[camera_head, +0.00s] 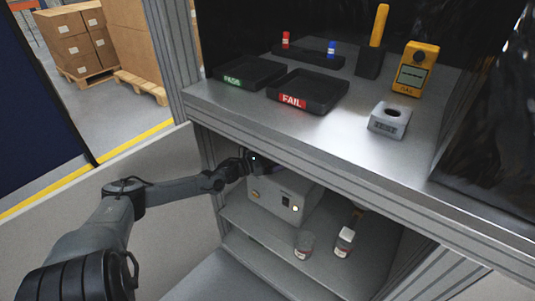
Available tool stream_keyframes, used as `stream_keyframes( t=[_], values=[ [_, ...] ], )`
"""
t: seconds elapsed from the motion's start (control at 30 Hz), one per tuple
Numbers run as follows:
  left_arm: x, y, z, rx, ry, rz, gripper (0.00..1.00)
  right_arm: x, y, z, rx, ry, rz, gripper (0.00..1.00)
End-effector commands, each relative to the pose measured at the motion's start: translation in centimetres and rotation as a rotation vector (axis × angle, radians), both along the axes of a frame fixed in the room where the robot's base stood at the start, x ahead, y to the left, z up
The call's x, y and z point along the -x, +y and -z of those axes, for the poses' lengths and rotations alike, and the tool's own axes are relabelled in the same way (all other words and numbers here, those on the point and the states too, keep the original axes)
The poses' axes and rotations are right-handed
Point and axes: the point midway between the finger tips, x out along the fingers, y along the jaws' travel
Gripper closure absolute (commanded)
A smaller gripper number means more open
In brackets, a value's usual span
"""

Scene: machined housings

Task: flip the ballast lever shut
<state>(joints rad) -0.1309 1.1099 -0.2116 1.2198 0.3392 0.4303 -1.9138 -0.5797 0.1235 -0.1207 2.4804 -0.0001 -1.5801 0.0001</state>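A light-grey box (272,204), possibly the ballast, stands on the lower shelf under the workbench. My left arm reaches in from the left, and my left gripper (256,165) is at the box's upper left edge, under the bench front. The gripper is small and dark here, so I cannot tell whether its fingers are open or touching anything. I cannot make out a lever; the gripper and the bench edge cover part of the box top. My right gripper is not in view.
A clear jar (304,244) and a white-capped bottle (344,241) stand on the lower shelf. The bench edge overhangs the box. On top are a PASS tray (240,82), a FAIL tray (318,104), a grey TEST block (388,124) and a yellow meter (415,68).

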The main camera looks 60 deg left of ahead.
Motion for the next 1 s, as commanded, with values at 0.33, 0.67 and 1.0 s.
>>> stream_keyframes(
  t=[0.33, 0.67, 1.0],
  values=[
    [-2.0, -5.0, -3.4, 0.0, -0.001, 0.002, 0.0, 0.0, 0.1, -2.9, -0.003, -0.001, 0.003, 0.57],
    [-2.6, -6.3, -4.1, 0.0, 0.0, -0.001, 0.0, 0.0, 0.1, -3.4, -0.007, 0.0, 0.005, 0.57],
    [-2.6, -6.4, -4.1, 0.01, 0.0, 0.0, 0.17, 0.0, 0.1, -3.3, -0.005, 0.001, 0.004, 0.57]
  ],
)
